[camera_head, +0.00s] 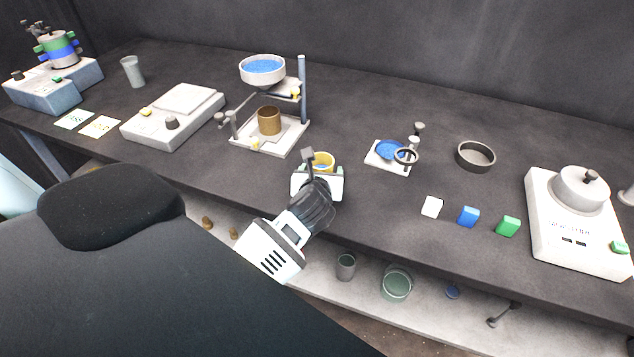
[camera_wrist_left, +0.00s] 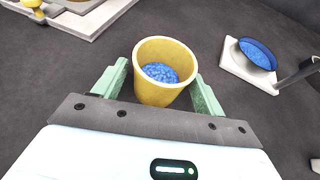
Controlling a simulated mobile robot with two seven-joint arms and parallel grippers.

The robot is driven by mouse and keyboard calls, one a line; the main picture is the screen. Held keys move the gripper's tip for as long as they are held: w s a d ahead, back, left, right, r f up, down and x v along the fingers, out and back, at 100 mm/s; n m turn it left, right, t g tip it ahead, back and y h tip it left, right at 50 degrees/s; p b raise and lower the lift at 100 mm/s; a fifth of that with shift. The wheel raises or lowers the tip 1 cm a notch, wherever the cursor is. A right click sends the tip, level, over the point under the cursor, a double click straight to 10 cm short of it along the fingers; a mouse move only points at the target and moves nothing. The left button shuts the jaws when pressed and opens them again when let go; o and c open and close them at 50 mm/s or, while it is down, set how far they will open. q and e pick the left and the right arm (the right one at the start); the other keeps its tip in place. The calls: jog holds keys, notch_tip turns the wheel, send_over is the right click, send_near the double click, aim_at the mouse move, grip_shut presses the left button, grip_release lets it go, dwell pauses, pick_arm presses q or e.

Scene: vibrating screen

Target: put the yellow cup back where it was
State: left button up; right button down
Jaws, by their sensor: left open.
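The yellow cup (camera_head: 324,160) stands upright on the dark bench, just beyond my left gripper (camera_head: 318,172). In the left wrist view the yellow cup (camera_wrist_left: 165,72) holds blue granules. The green fingers of my left gripper (camera_wrist_left: 160,92) are open, one on each side of the cup's lower part, with a visible gap at least on the right. In the head view the gripper and wrist hide the cup's lower part. My right gripper is not in view.
Left of the cup is a stand (camera_head: 303,92) with a bowl of blue granules (camera_head: 263,70) above a brown cup (camera_head: 269,121). Right of it is a small white plate with a blue dish (camera_head: 388,150).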

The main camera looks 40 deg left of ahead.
pick_arm(q)
jog(key=v, duration=1)
jog(key=shift+s+r, duration=0.1)
jog(key=shift+r, duration=0.05)
